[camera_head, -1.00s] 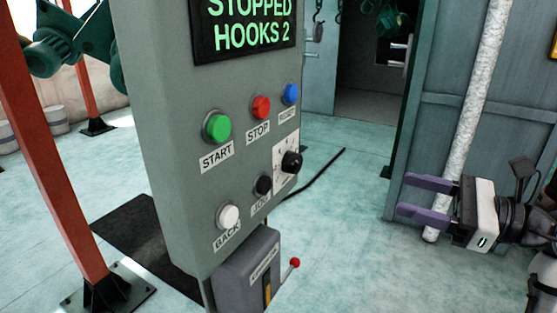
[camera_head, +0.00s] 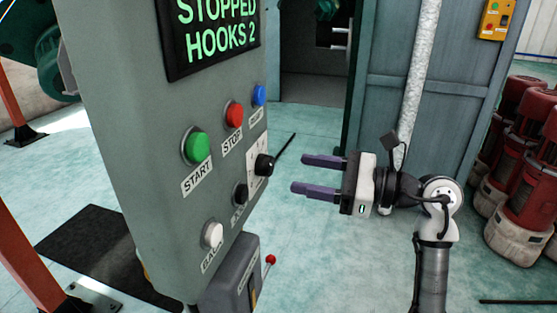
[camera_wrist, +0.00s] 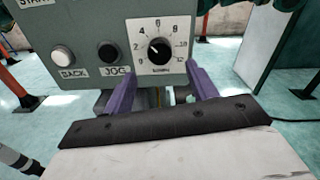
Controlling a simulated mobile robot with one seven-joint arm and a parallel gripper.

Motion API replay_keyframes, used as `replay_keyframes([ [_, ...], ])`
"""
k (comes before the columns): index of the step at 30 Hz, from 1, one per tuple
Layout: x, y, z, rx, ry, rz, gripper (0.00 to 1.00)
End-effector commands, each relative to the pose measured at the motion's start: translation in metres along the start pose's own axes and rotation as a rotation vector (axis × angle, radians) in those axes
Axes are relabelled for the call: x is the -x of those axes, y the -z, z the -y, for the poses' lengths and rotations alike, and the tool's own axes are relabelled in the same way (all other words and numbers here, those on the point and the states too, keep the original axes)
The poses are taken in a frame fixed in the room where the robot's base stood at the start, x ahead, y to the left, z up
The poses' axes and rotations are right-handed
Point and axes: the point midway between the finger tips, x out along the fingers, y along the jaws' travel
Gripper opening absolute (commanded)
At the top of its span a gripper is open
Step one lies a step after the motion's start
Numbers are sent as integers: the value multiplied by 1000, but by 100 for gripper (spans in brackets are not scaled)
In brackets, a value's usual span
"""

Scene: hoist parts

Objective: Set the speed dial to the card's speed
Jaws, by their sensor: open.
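The speed dial (camera_head: 264,165) is a black knob on a white plate on the right part of the grey control panel (camera_head: 130,150). In the wrist view the dial (camera_wrist: 159,49) faces me, with numbers around it from 0 to 12; its white pointer mark aims up and left, between 2 and 4. My gripper (camera_head: 316,175) is open and empty, to the right of the dial and apart from it. In the wrist view its two purple fingers (camera_wrist: 162,88) lie below and either side of the dial. No card shows in these frames.
The panel also bears a green START button (camera_head: 197,146), a red STOP button (camera_head: 234,115), a blue button (camera_head: 259,95), a black JOG button (camera_head: 240,194) and a white BACK button (camera_head: 212,235). A red-knobbed lever (camera_head: 270,260) sticks out below. Red cylinders (camera_head: 525,150) stand right.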

Motion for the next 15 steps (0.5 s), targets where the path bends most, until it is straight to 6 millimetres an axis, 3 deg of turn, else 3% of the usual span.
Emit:
replay_keyframes([
  [6, -41, -3, 0, 0, -2, 0, 58],
  [15, -61, 0, 0, 0, 0, 0, 58],
])
